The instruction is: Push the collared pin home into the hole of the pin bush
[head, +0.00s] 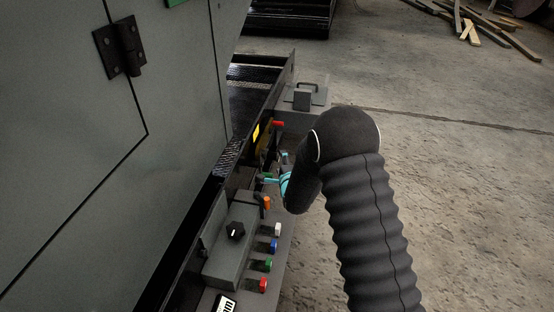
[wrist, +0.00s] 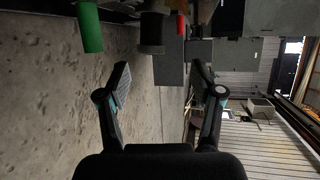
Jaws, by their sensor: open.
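My gripper (head: 268,180) is by the side ledge of the grey enclosure, its teal parts partly hidden by my own dark wrist. In the wrist view my gripper (wrist: 160,68) is open, with nothing held between its fingers. A dark stepped round part (wrist: 152,32) lies beyond the fingertips, roughly between them and apart from them. I cannot tell whether it is the collared pin or the pin bush. The bush's hole is not clearly visible in either view.
A grey control box with a black knob (head: 235,231) sits on the ledge, beside white (head: 277,229), blue (head: 273,246), green (head: 267,266) and red (head: 263,286) pieces. An orange piece (head: 266,203) is close below my gripper. Concrete floor at right is open.

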